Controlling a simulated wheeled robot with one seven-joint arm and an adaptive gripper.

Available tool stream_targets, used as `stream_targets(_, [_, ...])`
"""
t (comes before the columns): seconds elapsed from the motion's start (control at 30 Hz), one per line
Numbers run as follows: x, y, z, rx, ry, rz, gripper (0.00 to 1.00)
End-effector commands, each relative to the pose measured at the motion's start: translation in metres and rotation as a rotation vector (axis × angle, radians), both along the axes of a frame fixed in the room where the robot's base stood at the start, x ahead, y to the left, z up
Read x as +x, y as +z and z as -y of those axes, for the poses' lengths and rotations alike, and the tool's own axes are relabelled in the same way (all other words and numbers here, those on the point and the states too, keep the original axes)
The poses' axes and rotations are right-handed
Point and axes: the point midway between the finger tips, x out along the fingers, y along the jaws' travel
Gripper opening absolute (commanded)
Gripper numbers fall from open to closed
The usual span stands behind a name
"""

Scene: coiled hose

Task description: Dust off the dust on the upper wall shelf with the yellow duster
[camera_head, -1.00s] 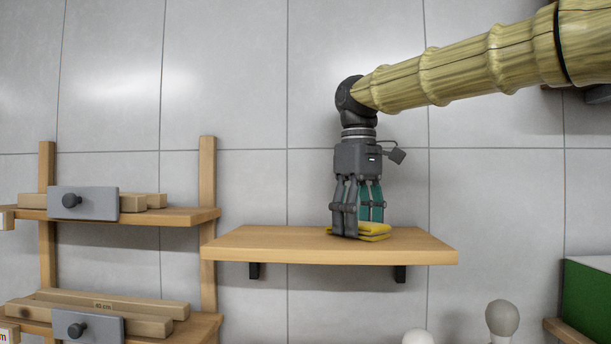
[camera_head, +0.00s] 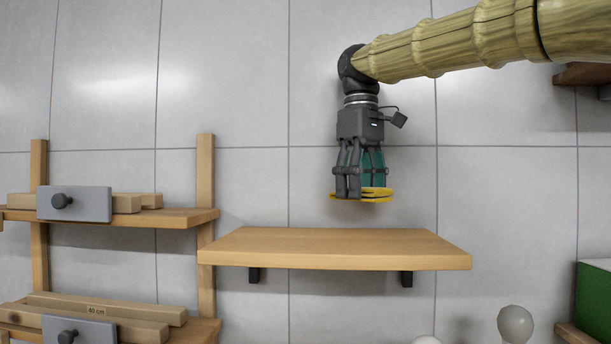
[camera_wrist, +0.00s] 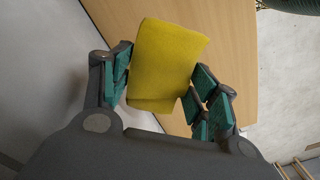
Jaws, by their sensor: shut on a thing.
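The yellow duster (camera_head: 376,194) is a flat folded cloth held in my gripper (camera_head: 361,192), above a wooden wall shelf (camera_head: 330,246) in the head view. My gripper points down and is shut on the duster, with a clear gap between the cloth and the shelf board. In the wrist view the duster (camera_wrist: 168,62) lies between the fingers of my gripper (camera_wrist: 160,95), with the shelf board (camera_wrist: 222,70) beneath it. The shelf top looks bare, and I can make out no dust on it. Another dark wooden shelf (camera_head: 582,75) shows at the upper right edge.
At left, a wooden rack (camera_head: 206,170) holds planks and grey knobbed blocks (camera_head: 75,203). A bulb-like lamp (camera_head: 515,323) and a green board (camera_head: 594,304) are at lower right. The tiled wall around my gripper is clear.

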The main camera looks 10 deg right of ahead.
Motion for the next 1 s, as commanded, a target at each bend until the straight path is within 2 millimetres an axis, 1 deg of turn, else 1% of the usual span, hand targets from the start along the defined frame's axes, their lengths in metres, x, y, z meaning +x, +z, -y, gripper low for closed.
stream_targets(0.1, [-0.001,0.011,0.002,0.0,-0.004,0.002,0.38])
stream_targets(0.27, [-0.001,0.019,0.004,0.001,-0.006,0.002,0.38])
stream_targets(1.0, [-0.001,0.019,0.003,0.001,-0.005,0.002,0.38])
